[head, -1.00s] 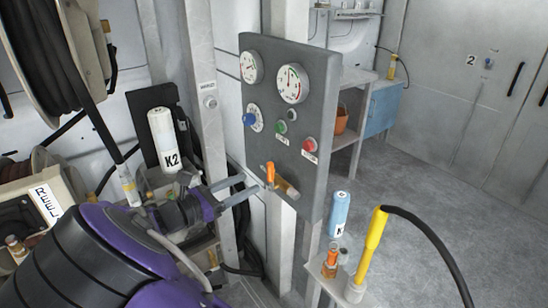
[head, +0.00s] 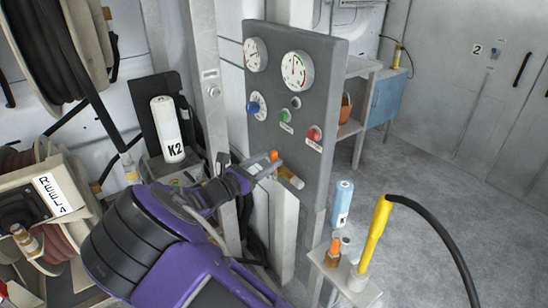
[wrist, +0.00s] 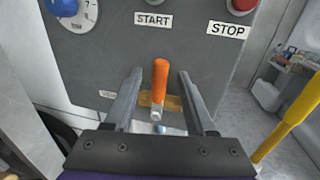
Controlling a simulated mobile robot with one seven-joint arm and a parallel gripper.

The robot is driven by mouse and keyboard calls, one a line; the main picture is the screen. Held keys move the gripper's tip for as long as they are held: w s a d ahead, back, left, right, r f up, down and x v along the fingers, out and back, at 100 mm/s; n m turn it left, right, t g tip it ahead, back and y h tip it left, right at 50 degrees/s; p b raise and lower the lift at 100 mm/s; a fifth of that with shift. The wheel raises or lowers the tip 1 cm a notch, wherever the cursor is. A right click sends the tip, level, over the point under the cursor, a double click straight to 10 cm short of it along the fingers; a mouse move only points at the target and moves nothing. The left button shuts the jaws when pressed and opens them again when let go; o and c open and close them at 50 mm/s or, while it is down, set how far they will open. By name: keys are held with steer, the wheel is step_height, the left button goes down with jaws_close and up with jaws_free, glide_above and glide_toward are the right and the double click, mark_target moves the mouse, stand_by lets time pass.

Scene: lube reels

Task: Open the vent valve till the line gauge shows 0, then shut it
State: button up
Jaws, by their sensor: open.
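The vent valve has an orange handle (wrist: 160,80) that stands upright in the wrist view, with a brass body behind its lower end. In the head view the orange handle (head: 273,156) shows low on the grey panel (head: 325,100). My gripper (wrist: 158,75) is open, with one finger on each side of the handle and a gap to both. In the head view my gripper (head: 270,166) is at the valve. Two white dial gauges, one on the left (head: 256,54) and a larger one on the right (head: 298,70), sit at the panel top; their readings are too small to tell.
A blue knob (head: 253,107), a green START button (head: 285,115) and a red STOP button (head: 314,134) sit above the valve. A yellow nozzle with black hose (head: 375,235) stands right of the panel. A white K2 cartridge (head: 167,130) stands at left.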

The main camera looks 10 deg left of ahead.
mark_target(274, 157)
steer(key=shift+x, duration=1.55)
steer(key=shift+c, duration=0.2)
jaws_close()
